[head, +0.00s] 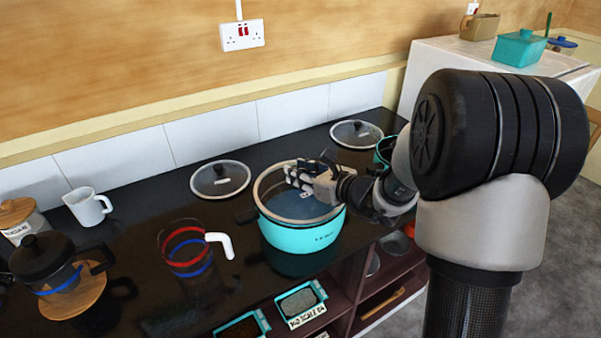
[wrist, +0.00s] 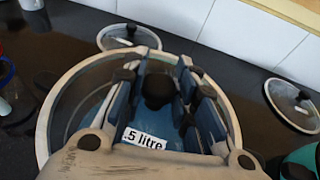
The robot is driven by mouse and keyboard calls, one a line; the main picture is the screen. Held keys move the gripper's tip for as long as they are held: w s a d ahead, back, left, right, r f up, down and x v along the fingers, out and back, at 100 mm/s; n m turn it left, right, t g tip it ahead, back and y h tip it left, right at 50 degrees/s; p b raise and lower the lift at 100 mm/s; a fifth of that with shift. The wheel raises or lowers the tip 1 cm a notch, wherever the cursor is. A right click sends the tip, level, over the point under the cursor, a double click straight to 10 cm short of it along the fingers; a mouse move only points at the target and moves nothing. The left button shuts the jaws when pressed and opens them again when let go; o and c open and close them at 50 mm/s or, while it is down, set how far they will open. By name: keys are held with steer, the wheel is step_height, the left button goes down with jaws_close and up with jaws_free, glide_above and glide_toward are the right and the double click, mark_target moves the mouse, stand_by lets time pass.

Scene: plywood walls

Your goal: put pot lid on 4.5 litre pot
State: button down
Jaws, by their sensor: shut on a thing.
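The turquoise pot (head: 300,238) stands on the dark counter in the middle of the head view. A round glass pot lid with a pale rim (head: 262,186) is over its mouth; the lid also fills the middle of the wrist view (wrist: 43,135). My gripper (head: 303,178) is above the pot, its fingers shut on the lid's black knob (wrist: 158,91). A label reading ".5 litre" (wrist: 145,139) shows through the glass. I cannot tell whether the lid's rim rests fully on the pot or sits slightly above it.
Two other glass lids lie behind, left (head: 220,180) and right (head: 356,134). A glass jug with a white handle (head: 188,253) stands left of the pot. Another turquoise pot (head: 383,150) is partly hidden by my arm. Shelves with trays (head: 300,302) are below.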

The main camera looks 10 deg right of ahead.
steer(key=shift+f+b, duration=0.5)
steer(key=shift+b, duration=0.05)
steer(key=c, duration=1.2)
jaws_free()
steer(key=shift+f, duration=0.1)
